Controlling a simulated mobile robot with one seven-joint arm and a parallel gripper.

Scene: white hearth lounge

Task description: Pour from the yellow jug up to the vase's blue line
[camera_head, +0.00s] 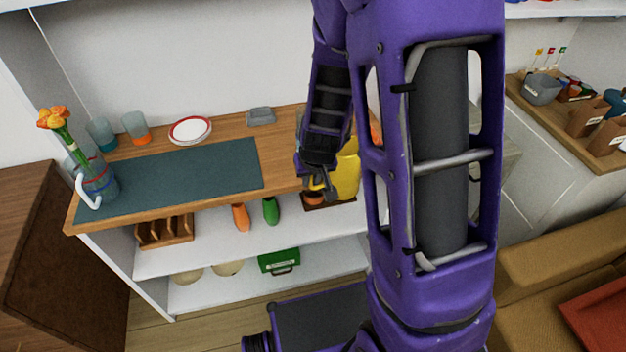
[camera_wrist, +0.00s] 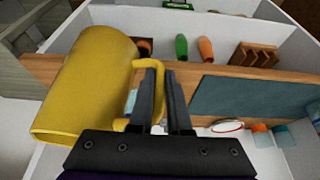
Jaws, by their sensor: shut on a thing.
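The yellow jug (camera_head: 347,172) is at the right part of the wooden counter, partly hidden behind my arm. In the wrist view the jug (camera_wrist: 85,85) fills the left side, its handle at my fingers. My gripper (camera_head: 318,183) is shut on the jug's handle; the fingers also show in the wrist view (camera_wrist: 162,75). I cannot tell whether the jug touches the counter, and its contents are hidden. The clear vase (camera_head: 102,186) stands at the counter's left end, with orange flowers, a white handle and coloured bands; its blue line and liquid level are not clear.
A dark green mat (camera_head: 190,178) covers the counter between vase and jug, largely clear. Two glasses (camera_head: 136,126), a red-rimmed plate (camera_head: 190,130) and a grey dish (camera_head: 261,116) stand along the back. Shelves below hold a wooden rack (camera_head: 166,232) and a green box (camera_head: 279,260).

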